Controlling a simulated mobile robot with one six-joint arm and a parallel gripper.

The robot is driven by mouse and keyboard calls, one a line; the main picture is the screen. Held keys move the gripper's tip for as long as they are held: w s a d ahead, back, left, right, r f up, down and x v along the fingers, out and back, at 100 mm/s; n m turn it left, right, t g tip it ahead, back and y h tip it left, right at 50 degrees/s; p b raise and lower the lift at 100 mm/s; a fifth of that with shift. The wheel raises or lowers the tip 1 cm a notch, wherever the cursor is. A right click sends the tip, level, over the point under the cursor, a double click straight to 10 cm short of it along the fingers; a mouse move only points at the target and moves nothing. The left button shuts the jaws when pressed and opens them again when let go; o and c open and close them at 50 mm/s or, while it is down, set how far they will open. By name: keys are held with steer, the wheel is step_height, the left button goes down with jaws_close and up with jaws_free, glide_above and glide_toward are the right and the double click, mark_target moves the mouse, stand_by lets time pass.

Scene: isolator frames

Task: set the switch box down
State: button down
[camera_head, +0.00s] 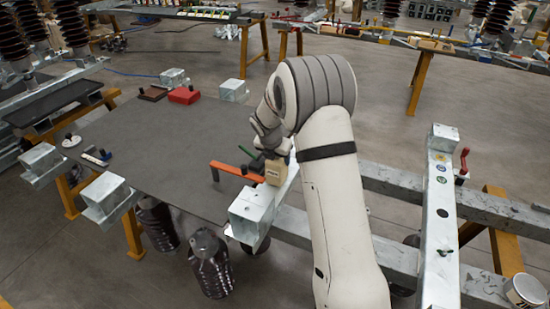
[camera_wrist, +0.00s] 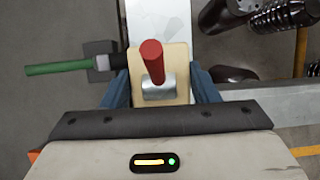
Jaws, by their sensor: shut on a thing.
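The switch box (camera_head: 274,172) is a small beige box with a label on its side. In the wrist view the switch box (camera_wrist: 177,62) shows from above, with a red lever and a silvery base on top. My gripper (camera_wrist: 160,92) is shut on it, one bluish finger on each side. In the head view my gripper (camera_head: 268,146) is partly hidden by my arm. The box is beside or above a galvanized steel beam end (camera_head: 246,214); I cannot tell whether it touches anything below.
A dark table (camera_head: 150,150) spreads to the left, mostly clear. An orange-red bar (camera_head: 236,172) and a green-handled item (camera_wrist: 58,68) lie close to the box. A red block (camera_head: 184,95) and galvanized brackets (camera_head: 106,196) line the table edges. Dark insulators (camera_head: 210,262) stand below.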

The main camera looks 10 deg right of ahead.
steer(key=shift+f, duration=0.1)
steer(key=c, duration=0.5)
jaws_free()
